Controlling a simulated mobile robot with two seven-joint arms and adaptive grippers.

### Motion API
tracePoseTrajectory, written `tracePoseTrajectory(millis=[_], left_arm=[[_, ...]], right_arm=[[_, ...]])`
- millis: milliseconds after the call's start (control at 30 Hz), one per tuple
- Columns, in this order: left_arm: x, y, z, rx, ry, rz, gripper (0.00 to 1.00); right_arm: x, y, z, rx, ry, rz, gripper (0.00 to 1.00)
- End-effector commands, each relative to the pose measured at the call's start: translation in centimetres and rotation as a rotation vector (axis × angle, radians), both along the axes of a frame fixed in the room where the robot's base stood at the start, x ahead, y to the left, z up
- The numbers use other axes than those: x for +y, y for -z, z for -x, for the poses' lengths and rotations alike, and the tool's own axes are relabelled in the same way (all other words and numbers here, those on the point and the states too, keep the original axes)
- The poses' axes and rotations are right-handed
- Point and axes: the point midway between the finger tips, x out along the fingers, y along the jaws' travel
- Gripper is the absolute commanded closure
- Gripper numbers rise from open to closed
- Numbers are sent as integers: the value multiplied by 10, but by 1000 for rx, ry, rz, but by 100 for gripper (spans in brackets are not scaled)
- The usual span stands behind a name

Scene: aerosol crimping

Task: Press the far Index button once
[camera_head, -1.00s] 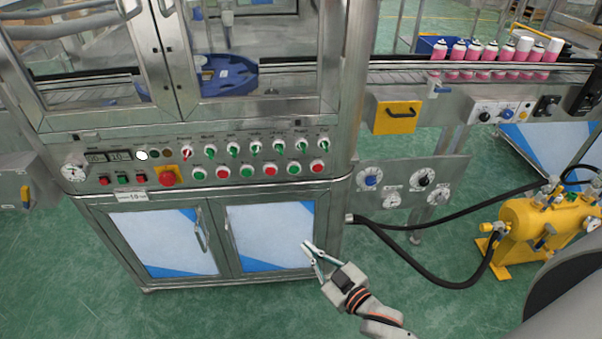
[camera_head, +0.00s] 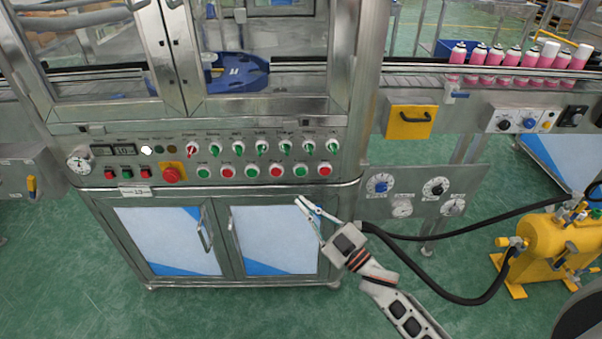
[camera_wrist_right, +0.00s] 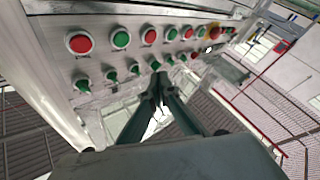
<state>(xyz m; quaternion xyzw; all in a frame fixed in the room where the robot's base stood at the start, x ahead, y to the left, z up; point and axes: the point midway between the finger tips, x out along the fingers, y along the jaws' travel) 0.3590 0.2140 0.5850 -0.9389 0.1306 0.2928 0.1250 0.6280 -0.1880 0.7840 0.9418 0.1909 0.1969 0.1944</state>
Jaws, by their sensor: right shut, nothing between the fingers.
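The machine's control panel (camera_head: 110,180) has a lower row of round green and red push buttons (camera_head: 251,172) and an upper row of green-handled switches with one red one. Their labels are too small to read, so I cannot tell which is the far Index button. My right gripper (camera_head: 303,204) is shut and empty, just below the right end of the button row and in front of the cabinet. In the right wrist view its fingertips (camera_wrist_right: 158,84) meet, with the button row (camera_wrist_right: 120,38) beyond and no visible contact. My left gripper is not in view.
A large red button on a yellow plate (camera_head: 171,174) sits left of the row. A dial plate (camera_head: 464,188) is at the right. A black hose (camera_head: 470,226) runs to a yellow tank (camera_head: 545,240). Pink cans (camera_head: 512,60) stand on the conveyor. Green floor is clear in front.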

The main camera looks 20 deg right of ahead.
Motion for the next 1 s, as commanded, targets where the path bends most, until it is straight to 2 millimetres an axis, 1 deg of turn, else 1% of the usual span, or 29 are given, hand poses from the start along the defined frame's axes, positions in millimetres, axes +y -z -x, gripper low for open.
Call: tracePoseTrajectory(millis=[167,333,467,600,700,833,1000], left_arm=[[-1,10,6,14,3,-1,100],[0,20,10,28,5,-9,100],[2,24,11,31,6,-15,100],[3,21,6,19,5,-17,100],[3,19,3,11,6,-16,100],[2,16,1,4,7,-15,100],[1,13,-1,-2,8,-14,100]], right_arm=[[-4,3,-14,1,0,2,100],[-10,5,-35,3,2,3,100],[-15,5,-52,4,1,3,100],[-19,4,-67,2,1,2,100],[-21,3,-75,2,0,0,100],[-23,2,-80,2,0,0,100],[-24,1,-83,1,0,0,100]])
